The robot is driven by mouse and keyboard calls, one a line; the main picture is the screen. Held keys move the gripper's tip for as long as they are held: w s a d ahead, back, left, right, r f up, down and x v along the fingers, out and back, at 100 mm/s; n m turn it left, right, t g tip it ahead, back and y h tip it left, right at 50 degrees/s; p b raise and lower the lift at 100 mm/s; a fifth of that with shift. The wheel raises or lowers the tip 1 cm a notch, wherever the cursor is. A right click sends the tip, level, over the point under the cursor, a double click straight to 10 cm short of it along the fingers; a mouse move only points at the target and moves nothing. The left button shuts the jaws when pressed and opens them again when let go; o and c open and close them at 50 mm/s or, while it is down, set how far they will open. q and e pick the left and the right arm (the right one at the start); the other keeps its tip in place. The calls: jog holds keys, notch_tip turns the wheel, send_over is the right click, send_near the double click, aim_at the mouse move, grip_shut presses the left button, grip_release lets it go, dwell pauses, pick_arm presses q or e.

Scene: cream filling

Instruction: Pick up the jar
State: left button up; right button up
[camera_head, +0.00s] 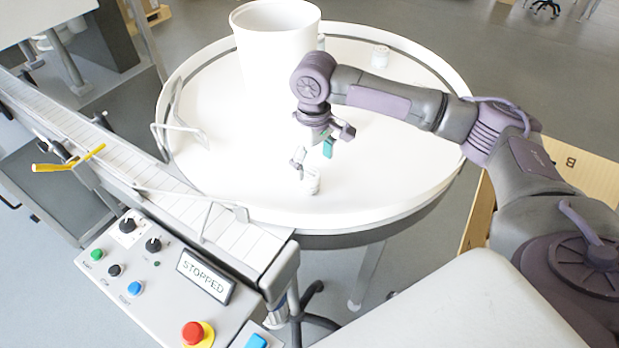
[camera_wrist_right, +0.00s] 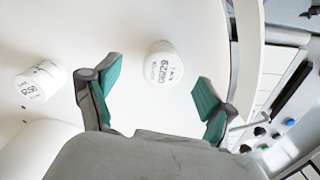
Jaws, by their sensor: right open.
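A small white jar (camera_head: 311,183) stands on the round white table (camera_head: 235,185), near its front edge. In the right wrist view this jar (camera_wrist_right: 163,66), with dark print on it, shows beyond and between my fingertips. My right gripper (camera_head: 314,155) is open and empty, its green-padded fingers spread above the jar; in the wrist view the gripper (camera_wrist_right: 158,85) frames it without visible contact. My left gripper is not in view.
A large white bucket (camera_head: 270,60) stands at the back of the table. A conveyor (camera_head: 170,190) with rails meets the table's left side. A control panel (camera_head: 140,275) reading STOPPED is at the front left. Wooden crates (camera_head: 565,170) stand at the right. The table's middle is mostly clear.

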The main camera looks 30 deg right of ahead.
aim_at(309, 173)
jog(key=shift+a+f+p, duration=0.25)
jog(key=shift+f+p, duration=0.05)
jog(key=shift+f, duration=0.3)
jog(key=f, duration=0.2)
jog(key=f+p, duration=0.1)
jog(key=shift+w+a+f, duration=0.15)
jog(key=shift+w+f, duration=0.1)
jog(key=shift+f, duration=0.3)
jog(key=shift+c, duration=0.7)
jog(key=c, duration=1.1)
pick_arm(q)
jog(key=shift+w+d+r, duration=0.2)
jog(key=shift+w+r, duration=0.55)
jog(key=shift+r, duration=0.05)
pick_arm(e)
jog(key=shift+c, duration=0.3)
jog(key=shift+r, duration=0.1)
